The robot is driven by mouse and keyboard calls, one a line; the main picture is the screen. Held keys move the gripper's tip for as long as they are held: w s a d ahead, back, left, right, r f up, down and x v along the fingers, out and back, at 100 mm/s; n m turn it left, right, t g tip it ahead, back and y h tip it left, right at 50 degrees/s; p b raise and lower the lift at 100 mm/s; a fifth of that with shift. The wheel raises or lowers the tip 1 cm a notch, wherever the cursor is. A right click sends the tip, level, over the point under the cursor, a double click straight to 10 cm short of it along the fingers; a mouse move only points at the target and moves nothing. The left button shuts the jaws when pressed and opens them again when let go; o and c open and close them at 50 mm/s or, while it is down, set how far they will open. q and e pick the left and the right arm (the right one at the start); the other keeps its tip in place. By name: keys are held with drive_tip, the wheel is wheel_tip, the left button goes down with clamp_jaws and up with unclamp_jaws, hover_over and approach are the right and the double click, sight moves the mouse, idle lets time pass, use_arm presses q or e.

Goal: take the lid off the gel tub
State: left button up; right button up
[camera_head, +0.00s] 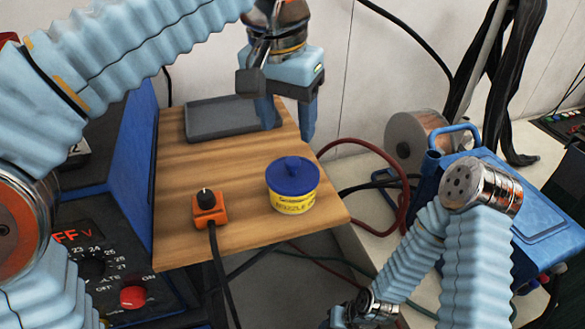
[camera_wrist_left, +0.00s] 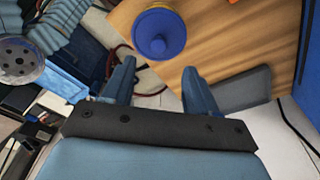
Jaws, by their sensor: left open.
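The gel tub (camera_head: 293,203) is yellow with dark lettering and stands upright on the wooden board. Its blue lid (camera_head: 292,176) with a raised grip on top is seated on it. In the left wrist view the lid (camera_wrist_left: 159,34) shows from above, beyond the fingertips. My left gripper (camera_head: 287,128) is open and empty, pointing down above the back of the board, behind the tub and apart from it. My right arm comes in at the lower right; its gripper cannot be made out.
The wooden board (camera_head: 235,240) also holds a grey tray (camera_head: 222,117) at the back and an orange control box (camera_head: 209,209) with a black knob and cable. A blue welder stands at left, a blue case (camera_head: 552,222) at right. Red and black cables run behind the board.

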sight(292, 161)
use_arm(q)
drive_tip(key=f, duration=0.2)
drive_tip(key=f+b, duration=0.1)
drive_tip(key=f, duration=0.5)
drive_tip(key=shift+w+d+b, duration=0.3)
drive_tip(key=shift+w+d, duration=0.05)
drive_tip(key=shift+w, duration=0.05)
drive_tip(key=shift+r, duration=0.1)
clamp_jaws()
